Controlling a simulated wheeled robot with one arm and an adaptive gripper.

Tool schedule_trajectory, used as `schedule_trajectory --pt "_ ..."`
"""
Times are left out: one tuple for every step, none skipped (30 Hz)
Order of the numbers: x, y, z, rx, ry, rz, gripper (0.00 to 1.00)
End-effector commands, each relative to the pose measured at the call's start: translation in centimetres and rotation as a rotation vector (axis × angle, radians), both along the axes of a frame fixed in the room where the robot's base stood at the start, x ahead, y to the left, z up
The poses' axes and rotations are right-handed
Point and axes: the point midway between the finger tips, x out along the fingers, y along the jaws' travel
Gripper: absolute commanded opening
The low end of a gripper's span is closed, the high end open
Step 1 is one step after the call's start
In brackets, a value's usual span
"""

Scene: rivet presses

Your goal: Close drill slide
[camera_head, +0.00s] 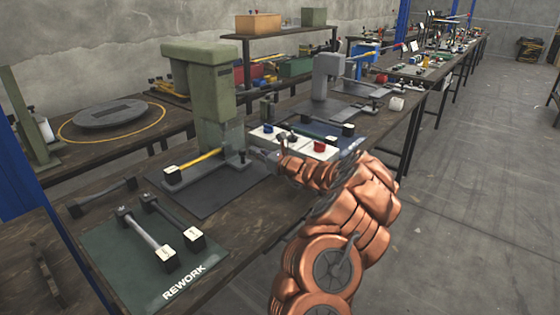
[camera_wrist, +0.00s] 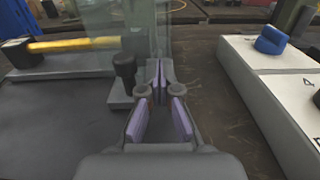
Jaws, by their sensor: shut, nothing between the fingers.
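A green press (camera_head: 203,95) stands on a dark mat on the workbench. A clear panel (camera_head: 233,136) stands upright at its front right, and also shows in the wrist view (camera_wrist: 143,40). A dark knob on a post (camera_wrist: 124,70) stands beside the panel's lower edge. A rod with a yellow shaft (camera_head: 205,159) lies in the press fixture, left of my gripper. My gripper (camera_head: 258,155) is shut and empty, just right of the panel. In the wrist view my gripper (camera_wrist: 160,82) has its fingertips close to the panel's edge; I cannot tell whether they touch.
A white control box (camera_head: 298,143) with red and blue knobs stands close on the gripper's right. A green REWORK mat (camera_head: 130,262) with rods lies at the front left. A grey press (camera_head: 328,78) stands farther back. The floor at right is clear.

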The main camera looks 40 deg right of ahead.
Motion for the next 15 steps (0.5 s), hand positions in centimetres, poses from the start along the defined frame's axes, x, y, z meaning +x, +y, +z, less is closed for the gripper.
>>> schedule_trajectory --pt "-0.8 -0.1 0.2 0.003 -0.002 -0.001 0.00" --pt "-1.5 -0.3 0.1 0.003 -0.002 -0.002 0.00" --pt "-2.3 -0.4 0.1 0.002 -0.002 -0.001 0.00" --pt "-2.9 -0.6 0.1 0.000 -0.003 -0.003 0.00" --pt "-3.5 -0.8 0.2 0.000 -0.003 -0.005 0.00" --pt "-4.4 -1.2 0.2 -0.001 -0.003 -0.009 0.00" --pt "-4.9 -1.3 0.2 0.001 -0.004 -0.009 0.00" --pt "-5.5 -1.4 0.2 -0.001 -0.003 -0.010 0.00" --pt "-6.1 -1.5 0.2 0.000 -0.003 -0.010 0.00" --pt "-6.6 -1.6 0.1 0.000 -0.002 -0.009 0.00" --pt "-7.1 -1.7 0.1 0.001 -0.002 -0.010 0.00" --pt "-7.6 -1.7 0.0 0.001 -0.001 -0.009 0.00" --pt "-8.0 -1.8 0.0 0.000 -0.001 -0.010 0.00" --pt "-8.4 -1.9 0.0 0.000 -0.002 -0.010 0.00" --pt "-8.8 -2.0 0.0 -0.001 -0.001 -0.010 0.00"
